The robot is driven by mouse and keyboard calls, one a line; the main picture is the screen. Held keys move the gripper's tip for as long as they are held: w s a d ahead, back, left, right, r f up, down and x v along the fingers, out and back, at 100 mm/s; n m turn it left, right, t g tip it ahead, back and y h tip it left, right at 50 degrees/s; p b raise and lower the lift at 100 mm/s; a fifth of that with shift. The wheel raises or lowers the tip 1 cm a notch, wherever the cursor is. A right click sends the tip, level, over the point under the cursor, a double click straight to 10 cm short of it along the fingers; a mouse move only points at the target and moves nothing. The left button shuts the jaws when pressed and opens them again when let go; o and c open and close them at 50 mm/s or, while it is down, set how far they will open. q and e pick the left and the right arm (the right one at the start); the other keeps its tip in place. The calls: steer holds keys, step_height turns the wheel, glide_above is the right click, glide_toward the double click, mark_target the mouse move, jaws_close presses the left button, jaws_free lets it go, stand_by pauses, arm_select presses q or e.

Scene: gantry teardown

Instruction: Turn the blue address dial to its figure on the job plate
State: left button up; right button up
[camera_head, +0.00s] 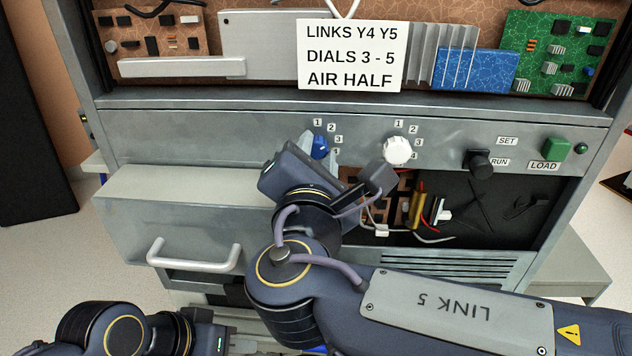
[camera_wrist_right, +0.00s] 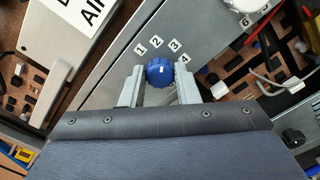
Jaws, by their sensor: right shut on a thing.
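The blue address dial (camera_head: 320,147) is on the grey front panel, with figures 1 to 4 around it. In the right wrist view the dial (camera_wrist_right: 159,75) sits between my right gripper's two fingers (camera_wrist_right: 160,88), which are shut on its sides. A small white mark shows on it; which figure it points at is hard to tell. The job plate (camera_head: 352,56) reads LINKS Y4 Y5, DIALS 3 - 5, AIR HALF. In the head view my right gripper (camera_head: 319,152) partly covers the dial. My left gripper (camera_head: 255,345) is low at the bottom edge, its fingers unclear.
A white dial (camera_head: 398,150) is to the right, then a black SET/RUN knob (camera_head: 480,163) and a green LOAD button (camera_head: 551,149). Below are a drawer with a handle (camera_head: 194,255) and an open bay with wires (camera_head: 430,208). Circuit boards (camera_head: 560,50) are above.

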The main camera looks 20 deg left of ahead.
steer(key=m+b, duration=0.3)
steer(key=shift+f+b, duration=0.3)
steer(key=shift+r+m+b, duration=0.1)
steer(key=shift+m+b, duration=0.75)
steer(key=shift+m, duration=0.05)
steer(key=o, duration=1)
steer(key=shift+r, duration=0.1)
steer(key=shift+c, duration=0.2)
steer(key=s+d, duration=0.1)
steer(key=s, duration=0.6)
steer(key=shift+s+d, duration=0.15)
steer(key=shift+s, duration=0.25)
